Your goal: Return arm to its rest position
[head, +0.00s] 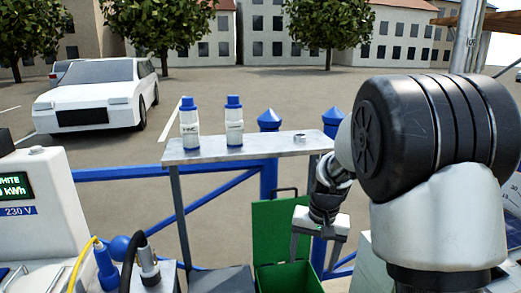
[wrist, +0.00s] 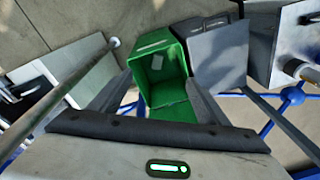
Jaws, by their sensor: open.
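My arm (head: 430,150) reaches in from the right in the head view, its large black joint and white link in front of the railing. My gripper (head: 314,258) points downward at the right of the green bin. Its two fingers are apart with nothing between them. In the wrist view my gripper (wrist: 155,90) also shows spread fingers, with the green bin (wrist: 143,60) beyond them. A small pale patch shows inside the bin; I cannot tell what it is.
A grey shelf (head: 245,150) holds two white bottles with blue caps (head: 190,122) (head: 234,122) and a small metal part (head: 300,137). Blue railing (head: 215,200) runs below. A white charger unit (head: 40,220) stands left, beside a blue plug (head: 105,265) and black cable (head: 130,255).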

